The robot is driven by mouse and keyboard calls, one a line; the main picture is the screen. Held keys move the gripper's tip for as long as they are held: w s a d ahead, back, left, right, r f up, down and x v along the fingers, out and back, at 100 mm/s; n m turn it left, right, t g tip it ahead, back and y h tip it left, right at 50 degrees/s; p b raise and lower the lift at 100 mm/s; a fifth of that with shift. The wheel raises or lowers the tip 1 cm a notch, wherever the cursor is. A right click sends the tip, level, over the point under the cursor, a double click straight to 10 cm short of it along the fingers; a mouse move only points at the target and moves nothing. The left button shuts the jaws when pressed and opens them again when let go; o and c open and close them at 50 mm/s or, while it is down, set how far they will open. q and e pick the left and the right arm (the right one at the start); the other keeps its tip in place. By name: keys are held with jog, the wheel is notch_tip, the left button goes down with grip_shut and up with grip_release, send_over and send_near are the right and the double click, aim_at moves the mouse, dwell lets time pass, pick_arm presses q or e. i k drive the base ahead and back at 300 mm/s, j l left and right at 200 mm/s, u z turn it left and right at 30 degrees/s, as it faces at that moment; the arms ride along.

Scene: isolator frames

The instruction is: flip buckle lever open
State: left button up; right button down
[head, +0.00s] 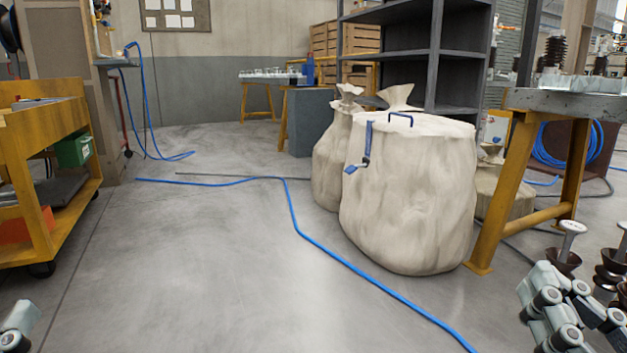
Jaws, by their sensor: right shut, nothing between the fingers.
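A large cream sack (415,215) stands on the floor right of centre. A blue strap or lever (368,140) hangs on its upper left side, with a small metal and blue buckle end (357,164) below it. Whether the buckle is open is too small to tell. My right gripper (538,288) is at the lower right, shut and empty, well apart from the sack and buckle. Part of my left gripper (18,322) shows at the lower left corner, cut off by the frame; its fingers cannot be made out.
A blue hose (345,262) runs across the floor in front of the sack. A table with yellow legs (500,190) stands close on the right, with brown insulators (565,258) near my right gripper. A yellow cart (50,185) is at left.

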aim_at(351, 167)
jog(key=i+l+u, duration=0.7)
jog(key=u, duration=0.2)
jog(key=i+l, duration=0.15)
jog(key=l, duration=0.2)
jog(key=i+l+u, duration=0.1)
jog(key=l, duration=0.2)
jog(key=i+l, duration=0.2)
jog(key=l, duration=0.15)
jog(key=i+l, duration=0.15)
jog(key=l, duration=0.2)
jog(key=i+l+u, duration=0.1)
jog(key=l, duration=0.25)
jog(key=i+j, duration=0.05)
